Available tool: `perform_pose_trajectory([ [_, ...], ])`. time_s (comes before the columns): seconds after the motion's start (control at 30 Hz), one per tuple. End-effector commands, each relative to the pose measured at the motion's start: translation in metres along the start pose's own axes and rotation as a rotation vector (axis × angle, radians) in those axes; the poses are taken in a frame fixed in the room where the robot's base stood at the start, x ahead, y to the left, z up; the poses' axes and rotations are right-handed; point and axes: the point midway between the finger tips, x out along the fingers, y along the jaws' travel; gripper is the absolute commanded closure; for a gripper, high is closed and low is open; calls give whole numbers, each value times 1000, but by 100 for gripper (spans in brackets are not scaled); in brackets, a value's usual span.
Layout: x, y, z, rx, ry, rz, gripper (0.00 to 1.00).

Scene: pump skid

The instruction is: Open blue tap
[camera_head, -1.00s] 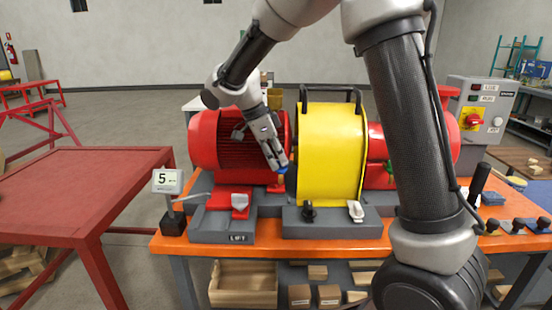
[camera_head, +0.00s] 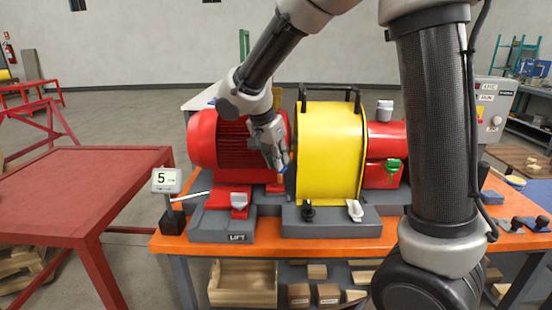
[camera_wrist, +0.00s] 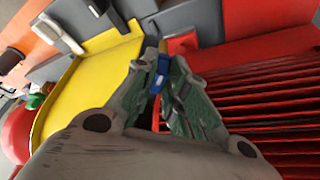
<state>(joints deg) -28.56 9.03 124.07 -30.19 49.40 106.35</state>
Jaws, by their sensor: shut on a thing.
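The blue tap (camera_wrist: 160,72) shows as a small blue handle between the fingertips in the wrist view. My gripper (camera_wrist: 160,80) is shut on it, with a green-padded finger on the right side. In the head view my gripper (camera_head: 281,165) points down into the gap between the red finned motor (camera_head: 222,140) and the yellow guard (camera_head: 330,150). A small bit of blue shows at the fingertips there. An orange-brown piece sits just below them. The tap's body and stem are mostly hidden by the fingers.
The yellow guard stands close on the right of the gripper and the red motor close on the left. A green tap (camera_head: 393,165) is on the red pump at right. A display reading 5 (camera_head: 166,181) stands at the bench's left end.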

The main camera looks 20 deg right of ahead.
Motion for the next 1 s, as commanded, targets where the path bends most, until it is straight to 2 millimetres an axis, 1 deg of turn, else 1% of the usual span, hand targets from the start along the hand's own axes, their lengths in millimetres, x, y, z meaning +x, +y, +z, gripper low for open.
perform_pose_trajectory([
  [0.3, 0, 5, -1, -272, 1, -114, 100],
  [0.5, 0, 7, -2, -424, 1, -178, 100],
  [0.73, 0, 8, -3, -554, 1, -232, 100],
  [1.0, 1, 9, -3, -633, 0, -264, 100],
])
